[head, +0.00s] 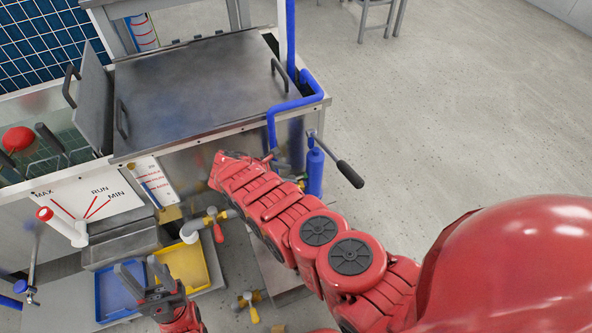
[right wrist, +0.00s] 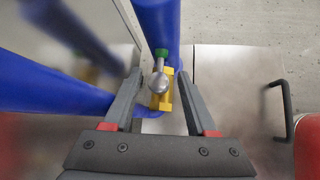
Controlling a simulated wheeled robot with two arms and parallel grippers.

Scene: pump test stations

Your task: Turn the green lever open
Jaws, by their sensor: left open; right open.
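In the right wrist view a green piece (right wrist: 161,52), which looks like part of the green lever, sits beside a blue pipe. A round metal end (right wrist: 159,82) shows just in front of it, over a yellow fitting (right wrist: 163,102). My right gripper (right wrist: 158,76) is open, with one finger on each side of the metal end. Whether either finger touches it I cannot tell. In the head view my right arm covers this spot, and the lever cannot be made out. My left gripper (head: 146,274) is open and empty, low at the left above the trays.
A steel-topped station (head: 195,85) with handles stands behind my right arm. Blue pipes (head: 296,105) and a black-handled lever (head: 349,173) are at its right corner. A blue tray (head: 113,290) and a yellow tray (head: 186,266) lie below. The floor at right is clear.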

